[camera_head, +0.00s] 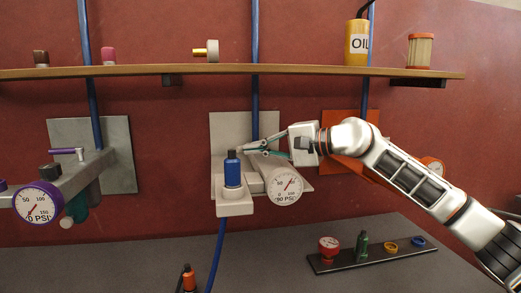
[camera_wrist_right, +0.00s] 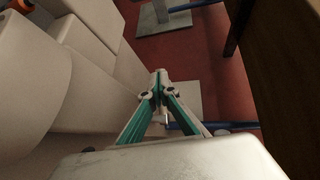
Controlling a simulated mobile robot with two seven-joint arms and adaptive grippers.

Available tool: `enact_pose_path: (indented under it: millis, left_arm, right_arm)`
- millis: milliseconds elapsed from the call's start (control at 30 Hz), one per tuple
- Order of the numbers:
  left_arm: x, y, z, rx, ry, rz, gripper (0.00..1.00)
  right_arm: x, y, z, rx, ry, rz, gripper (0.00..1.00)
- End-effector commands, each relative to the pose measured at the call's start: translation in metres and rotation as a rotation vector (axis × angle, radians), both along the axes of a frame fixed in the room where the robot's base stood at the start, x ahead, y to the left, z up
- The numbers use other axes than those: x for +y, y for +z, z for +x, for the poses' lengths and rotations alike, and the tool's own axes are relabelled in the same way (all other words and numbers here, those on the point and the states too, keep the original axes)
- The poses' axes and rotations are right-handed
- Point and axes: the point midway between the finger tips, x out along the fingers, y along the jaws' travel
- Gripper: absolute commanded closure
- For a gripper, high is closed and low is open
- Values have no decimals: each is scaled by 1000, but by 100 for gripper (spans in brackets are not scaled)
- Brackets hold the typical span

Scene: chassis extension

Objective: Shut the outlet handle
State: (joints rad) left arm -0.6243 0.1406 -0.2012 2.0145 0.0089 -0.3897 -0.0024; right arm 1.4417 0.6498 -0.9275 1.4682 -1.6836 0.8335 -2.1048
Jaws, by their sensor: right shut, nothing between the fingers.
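My right gripper (camera_head: 246,149) reaches in from the right to the middle gauge unit (camera_head: 236,203), a pale assembly on a grey wall plate. Its fingers are shut and empty, with the tips just above and behind the blue cylinder (camera_head: 232,172); I cannot tell whether they touch anything. In the right wrist view the shut fingers (camera_wrist_right: 159,75) point up the picture beside pale blocks. I cannot make out the outlet handle on the middle unit; the gripper covers that area. The left unit has a purple-and-white lever (camera_head: 66,151). My left gripper is not in view.
A shelf (camera_head: 300,71) crosses above the units, carrying an oil can (camera_head: 357,45) and a filter (camera_head: 420,50). A purple-rimmed gauge (camera_head: 38,203) is at left. An orange plate (camera_head: 345,170) lies behind my right arm. A dark tray (camera_head: 335,264) with several parts lies on the grey bench.

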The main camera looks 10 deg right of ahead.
Motion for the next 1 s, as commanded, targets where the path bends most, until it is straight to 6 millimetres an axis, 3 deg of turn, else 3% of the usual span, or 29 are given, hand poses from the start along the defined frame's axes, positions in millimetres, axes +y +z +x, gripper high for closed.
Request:
enact_pose_path:
  millis: [400, 1000]
  left_arm:
    - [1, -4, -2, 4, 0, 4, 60]
    - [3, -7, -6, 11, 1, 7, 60]
  right_arm:
    - [14, 0, 13, 0, 0, 0, 100]
    - [17, 0, 17, -1, 0, -1, 100]
